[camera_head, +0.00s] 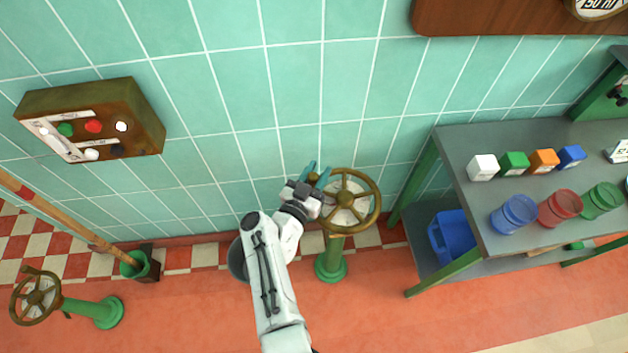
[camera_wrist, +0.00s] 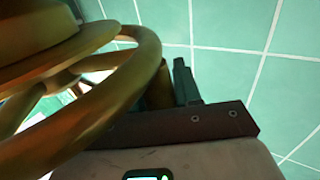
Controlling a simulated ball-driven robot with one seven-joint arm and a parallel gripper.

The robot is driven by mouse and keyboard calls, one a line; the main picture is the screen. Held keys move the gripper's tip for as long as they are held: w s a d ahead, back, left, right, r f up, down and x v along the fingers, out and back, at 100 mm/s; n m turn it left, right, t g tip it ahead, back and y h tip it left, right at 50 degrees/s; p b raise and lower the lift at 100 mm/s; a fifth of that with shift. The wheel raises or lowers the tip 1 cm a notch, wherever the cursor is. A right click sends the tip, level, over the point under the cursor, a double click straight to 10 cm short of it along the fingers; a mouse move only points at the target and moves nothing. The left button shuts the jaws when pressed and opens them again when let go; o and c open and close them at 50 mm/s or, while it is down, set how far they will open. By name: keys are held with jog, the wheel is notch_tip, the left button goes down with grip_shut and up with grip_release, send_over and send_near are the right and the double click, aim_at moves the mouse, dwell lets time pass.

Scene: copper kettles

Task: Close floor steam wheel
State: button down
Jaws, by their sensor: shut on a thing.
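A brass handwheel (camera_head: 377,208) with spokes and a pale centre sits on top of a green floor stand (camera_head: 331,266), close to the tiled wall. My gripper (camera_head: 316,175) is at the wheel's left edge, with its teal fingers shut on a brass part there, seemingly the wheel's handle. In the wrist view the wheel's thick rim (camera_wrist: 137,85) fills the left side, and a brass peg (camera_wrist: 160,88) stands beside a dark finger. The other finger is hidden behind the rim.
A second brass wheel (camera_head: 36,297) on a green stand is at the lower left. A grey-topped bench (camera_head: 470,218) with coloured boxes and jars stands right. A switch panel (camera_head: 92,120) hangs on the wall.

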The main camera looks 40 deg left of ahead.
jog(key=shift+w+d+f+h, duration=0.1)
jog(key=shift+w+d+h, duration=0.2)
jog(key=shift+w+d, duration=0.25)
jog(key=shift+w, duration=0.1)
jog(key=c, duration=0.9)
grip_release()
jog(key=shift+w+d, duration=0.1)
jog(key=shift+s+a, duration=0.2)
jog(key=shift+a, duration=0.1)
jog(key=shift+s, duration=0.1)
jog(key=shift+s, duration=0.35)
jog(key=p+v, duration=0.4)
jog(key=v, duration=0.6)
jog(key=shift+d+p, duration=0.1)
jog(key=shift+p, duration=0.2)
